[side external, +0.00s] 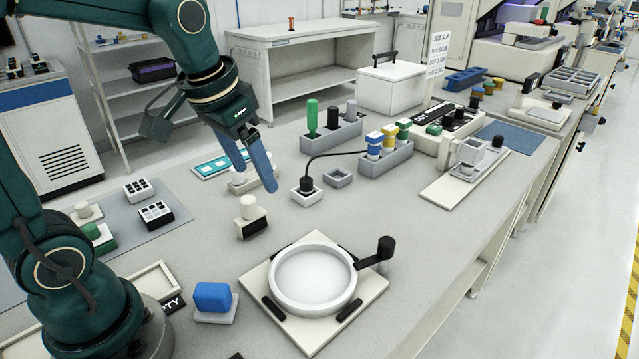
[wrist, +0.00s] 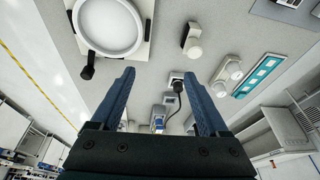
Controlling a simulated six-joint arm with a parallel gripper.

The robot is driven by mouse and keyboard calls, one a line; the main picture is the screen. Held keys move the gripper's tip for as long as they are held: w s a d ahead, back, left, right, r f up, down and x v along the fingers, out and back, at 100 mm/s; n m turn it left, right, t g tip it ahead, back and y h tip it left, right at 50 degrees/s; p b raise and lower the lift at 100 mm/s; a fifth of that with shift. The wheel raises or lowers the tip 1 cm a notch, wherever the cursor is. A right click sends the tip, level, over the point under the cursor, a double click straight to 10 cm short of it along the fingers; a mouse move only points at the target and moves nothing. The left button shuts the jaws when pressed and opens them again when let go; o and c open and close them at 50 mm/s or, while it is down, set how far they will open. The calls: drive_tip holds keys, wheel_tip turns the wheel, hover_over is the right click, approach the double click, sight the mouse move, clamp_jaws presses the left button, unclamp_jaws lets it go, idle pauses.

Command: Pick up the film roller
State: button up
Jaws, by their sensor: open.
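What may be the film roller, a pale piece with rounded ends on a low light base (side external: 238,187), lies on the bench behind my gripper (side external: 257,180); I cannot be sure of its identity. My blue fingers partly hide it in the side view. In the wrist view this pale piece (wrist: 228,74) shows whole, to the right of my gripper (wrist: 158,72). My gripper is open, with nothing between its fingers. It hangs above the bench, apart from the piece.
A white-knobbed block (side external: 250,216) stands in front of my gripper. A black knob with a cable (side external: 306,186) stands to the right. A round white plate in a ring (side external: 313,240) is nearer the camera. A teal-windowed strip (side external: 212,166) lies behind. Bare bench lies between.

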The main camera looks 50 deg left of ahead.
drive_tip(key=n+g, duration=0.1)
drive_tip(key=g, duration=0.1)
hover_over(247, 199)
drive_tip(key=d, duration=0.2)
wheel_tip(247, 199, down, 6)
drive_tip(key=f, duration=0.1)
drive_tip(key=a+f+g, duration=0.1)
drive_tip(key=f+n, duration=0.1)
drive_tip(key=shift+w+a+f+h, duration=0.1)
drive_tip(key=shift+w+a+h, duration=0.05)
drive_tip(key=shift+a+h, duration=0.2)
drive_tip(key=shift+a+f+g, duration=0.15)
drive_tip(key=shift+f+g, duration=0.15)
drive_tip(key=shift+f, duration=2.45)
clamp_jaws()
